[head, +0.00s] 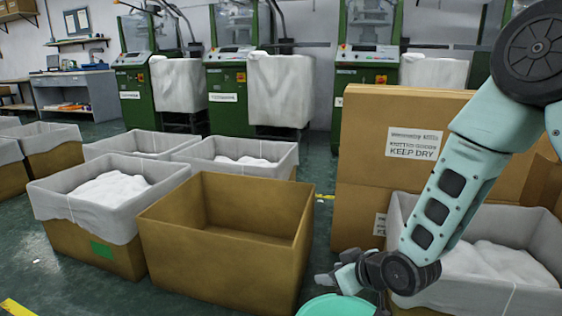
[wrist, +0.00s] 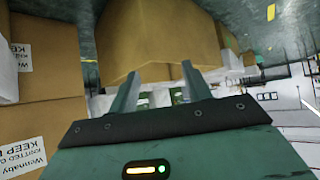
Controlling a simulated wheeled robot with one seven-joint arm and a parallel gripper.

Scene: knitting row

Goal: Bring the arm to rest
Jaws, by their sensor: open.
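My arm comes in from the right in the head view and bends down to my gripper (head: 338,277), which is low in front of the boxes. In the wrist view my gripper (wrist: 160,72) has its two fingers apart with nothing between them. An open, empty cardboard box (head: 215,255) stands just left of my gripper in the head view. A brown box face (wrist: 165,30) fills the top middle of the wrist view, beyond the fingertips; I cannot tell the gap.
A lined box of white goods (head: 527,287) stands behind my forearm at right. Stacked cartons (head: 365,145) labelled "KEEP DRY" stand behind it. Several lined boxes (head: 60,195) stand at left. Green machines (head: 228,85) line the back. Dark floor shows between the boxes and machines.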

